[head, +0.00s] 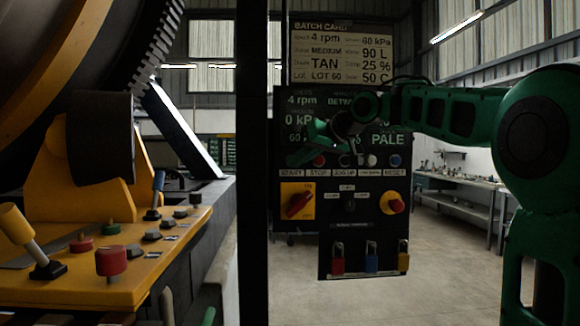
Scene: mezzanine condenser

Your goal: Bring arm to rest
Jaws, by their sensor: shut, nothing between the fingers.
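My green arm (455,112) reaches in from the right edge and bends at a large dark round joint. Its forearm runs left across the front of a black control panel. My gripper (338,143) is at the arm's far end, in front of the panel just above its row of buttons. It is shut and holds nothing that I can see. It is small and dark against the panel, so I cannot tell whether it touches the panel. The arm covers part of the panel's display.
The black panel (345,222) carries a red switch on yellow (298,201), a red knob (392,203) and coloured padlocks (371,257). A dark post (253,190) stands left of it. A yellow console (100,262) with levers is at left. Open floor (440,280) lies right, before a workbench (458,200).

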